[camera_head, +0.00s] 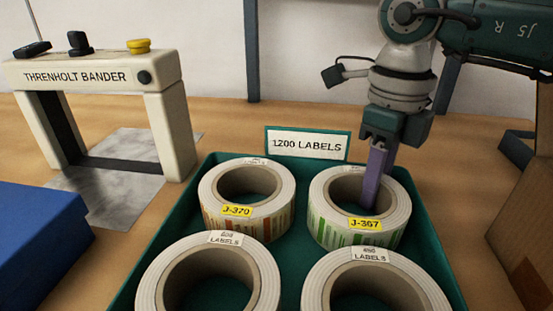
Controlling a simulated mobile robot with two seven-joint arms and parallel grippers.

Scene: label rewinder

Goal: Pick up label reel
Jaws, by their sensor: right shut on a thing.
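Several label reels lie flat in a green tray (445,262). The back right reel (327,233), with green marks and a yellow J-367 tag, has my right gripper (376,183) at it. The purple fingers come down from above at the right part of its core and the gripper is shut on this reel; the fingertips are partly hidden. The reel still sits in the tray. The back left reel (217,218) has a yellow J-370 tag and brown marks. Two front reels (160,276) (420,282) are cut off by the lower edge. My left gripper is out of view.
A sign reading "1200 LABELS" (307,144) stands at the tray's back edge. A cream Threnholt Bander (165,115) stands at the left on a metal plate. A blue box (40,235) is at the left edge, a cardboard box (525,235) at the right edge.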

